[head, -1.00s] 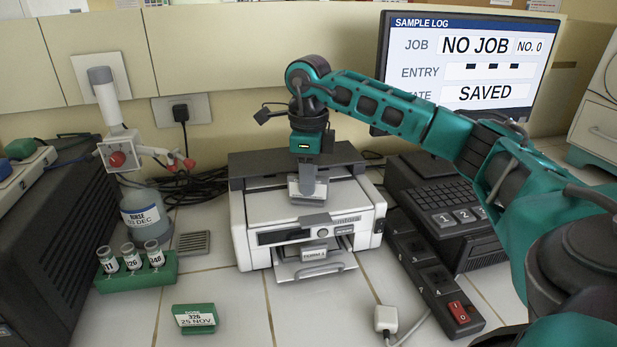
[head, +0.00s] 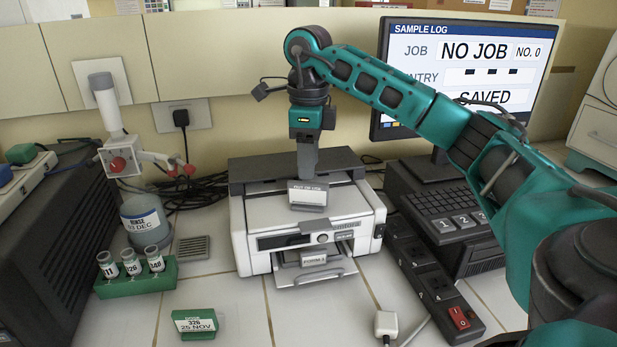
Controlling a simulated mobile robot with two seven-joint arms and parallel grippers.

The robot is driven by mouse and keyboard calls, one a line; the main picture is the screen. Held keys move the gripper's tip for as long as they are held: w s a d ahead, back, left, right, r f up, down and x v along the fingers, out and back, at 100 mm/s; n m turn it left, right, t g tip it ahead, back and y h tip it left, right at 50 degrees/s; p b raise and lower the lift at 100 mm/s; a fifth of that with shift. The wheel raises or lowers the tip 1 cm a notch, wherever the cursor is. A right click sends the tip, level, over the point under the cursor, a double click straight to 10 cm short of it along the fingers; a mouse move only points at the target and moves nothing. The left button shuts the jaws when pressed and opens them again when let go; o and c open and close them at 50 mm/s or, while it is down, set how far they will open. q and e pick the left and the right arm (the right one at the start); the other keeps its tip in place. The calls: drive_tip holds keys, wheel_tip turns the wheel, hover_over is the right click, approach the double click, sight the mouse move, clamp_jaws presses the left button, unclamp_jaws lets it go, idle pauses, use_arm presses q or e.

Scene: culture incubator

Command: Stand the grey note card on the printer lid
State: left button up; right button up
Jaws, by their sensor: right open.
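The grey note card (head: 308,195) stands, leaning back a little, on the white lid of the printer (head: 262,211), with its printed face toward me. My right gripper (head: 307,174) points down just behind and above the card's top edge. It is open, and the card appears free of it. The fingers are seen edge-on, so any small gap to the card is hard to tell. My left gripper is out of view.
A green rack (head: 140,283) with several vials and a green label block (head: 194,323) stand left of the printer. A black power strip (head: 432,280) and a keypad unit (head: 452,215) stand to its right. White tiles in front are partly clear.

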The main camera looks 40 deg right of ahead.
sight(309, 183)
wheel_tip(309, 183, up, 7)
drive_tip(key=p, duration=0.2)
drive_tip(key=shift+f, duration=0.2)
drive_tip(key=shift+f, duration=0.1)
idle(0.3)
